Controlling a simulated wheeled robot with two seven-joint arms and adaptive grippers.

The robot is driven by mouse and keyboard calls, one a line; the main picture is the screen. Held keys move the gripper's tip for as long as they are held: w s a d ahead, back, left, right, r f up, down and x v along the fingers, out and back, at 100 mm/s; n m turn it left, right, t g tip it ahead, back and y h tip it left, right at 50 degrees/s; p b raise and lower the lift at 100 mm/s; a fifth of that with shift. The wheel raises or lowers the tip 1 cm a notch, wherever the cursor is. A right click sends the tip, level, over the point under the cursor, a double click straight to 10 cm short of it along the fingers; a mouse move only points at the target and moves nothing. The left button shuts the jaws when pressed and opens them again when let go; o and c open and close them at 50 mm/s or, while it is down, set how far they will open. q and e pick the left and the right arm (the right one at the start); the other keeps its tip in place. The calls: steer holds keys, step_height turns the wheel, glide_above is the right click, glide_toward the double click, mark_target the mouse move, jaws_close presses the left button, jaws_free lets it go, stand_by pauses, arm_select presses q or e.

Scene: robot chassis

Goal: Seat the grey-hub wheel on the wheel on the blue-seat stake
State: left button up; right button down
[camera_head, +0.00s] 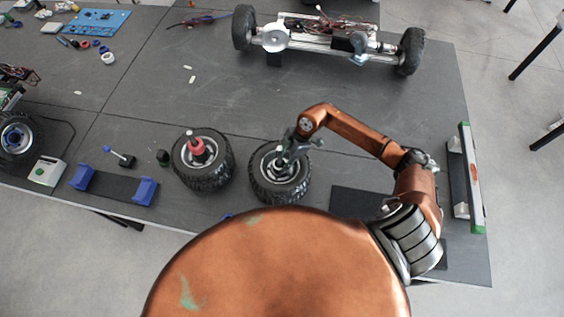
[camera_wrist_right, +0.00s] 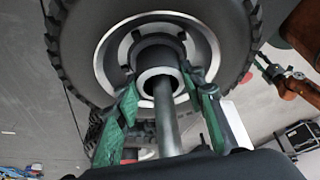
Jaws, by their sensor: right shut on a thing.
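The grey-hub wheel (camera_head: 266,186) is a black knobbly tyre with a silver rim, at the centre of the table's near side in the head view. My right gripper (camera_head: 288,150) comes down on its hub from above. In the right wrist view the gripper's green fingers (camera_wrist_right: 167,88) are shut around the hub of the wheel (camera_wrist_right: 90,50). A metal rod (camera_wrist_right: 166,120) runs into the hub's bore. The blue seat and anything under the gripped wheel are hidden.
A wheeled chassis (camera_head: 330,45) stands at the back. A green-ended level (camera_head: 470,180) is at the right edge. The table between the chassis and the wheels is mostly clear.

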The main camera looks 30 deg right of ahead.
steer(key=shift+f, duration=0.2)
steer(key=c, duration=1.2)
jaws_free()
steer(key=shift+s+f, duration=0.15)
steer(key=v, duration=1.2)
